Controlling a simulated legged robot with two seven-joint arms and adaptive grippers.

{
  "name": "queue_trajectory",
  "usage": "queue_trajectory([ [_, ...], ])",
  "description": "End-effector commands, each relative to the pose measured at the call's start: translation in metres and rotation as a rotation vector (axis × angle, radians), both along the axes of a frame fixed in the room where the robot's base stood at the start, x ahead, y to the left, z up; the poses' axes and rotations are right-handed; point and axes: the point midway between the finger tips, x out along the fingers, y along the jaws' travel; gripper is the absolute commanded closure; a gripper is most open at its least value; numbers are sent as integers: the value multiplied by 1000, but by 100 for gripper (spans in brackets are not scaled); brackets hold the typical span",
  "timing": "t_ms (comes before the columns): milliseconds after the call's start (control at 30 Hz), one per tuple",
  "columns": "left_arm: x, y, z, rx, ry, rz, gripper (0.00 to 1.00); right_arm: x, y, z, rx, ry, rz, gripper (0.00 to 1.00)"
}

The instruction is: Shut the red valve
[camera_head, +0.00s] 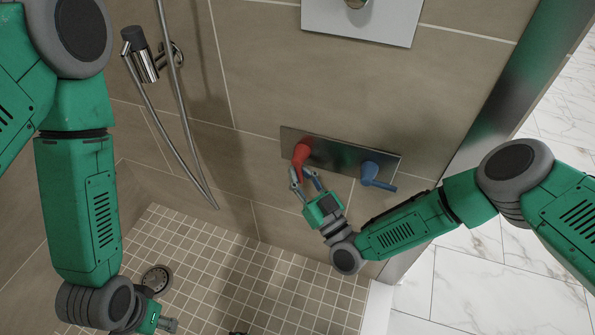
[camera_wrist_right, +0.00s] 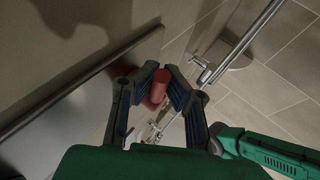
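The red valve (camera_head: 301,158) is a lever on a metal plate on the shower wall, pointing downward. My right gripper (camera_head: 303,178) is just below it, fingers apart and straddling the lever's lower end. In the right wrist view the red lever (camera_wrist_right: 157,88) shows between the two fingers (camera_wrist_right: 160,70); whether they touch it I cannot tell. My left gripper (camera_head: 167,322) hangs low at the bottom left, far from the valve, and its opening cannot be made out.
A blue valve (camera_head: 374,175) sits on the same plate (camera_head: 335,147), right of the red one. A shower hose (camera_head: 178,100) and its holder (camera_head: 143,55) are at the upper left. A drain (camera_head: 157,279) lies in the tiled floor. Another metal plate (camera_head: 365,18) is above.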

Motion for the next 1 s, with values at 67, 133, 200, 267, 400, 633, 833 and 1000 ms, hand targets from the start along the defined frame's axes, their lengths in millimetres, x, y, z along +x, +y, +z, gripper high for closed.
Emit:
queue_trajectory([
  [67,0,0,0,0,0,0,60,-6,2,-5,-3,10,11,100],
  [133,0,0,0,0,0,0,60,-6,2,-5,-4,10,11,100],
  [200,0,0,0,0,0,0,60,-6,2,-5,-4,10,12,100],
  [267,0,0,0,0,0,0,60,-7,2,-5,-4,10,12,100],
  [400,0,0,0,0,0,0,60,-5,2,-4,-4,8,10,67],
  [633,0,0,0,0,0,0,60,-3,1,-2,-3,4,5,67],
  [833,-2,0,1,0,-2,0,60,-14,-7,-8,-3,5,5,67],
  [1000,-1,0,1,0,-3,0,60,-40,-27,-20,-3,7,6,67],
])
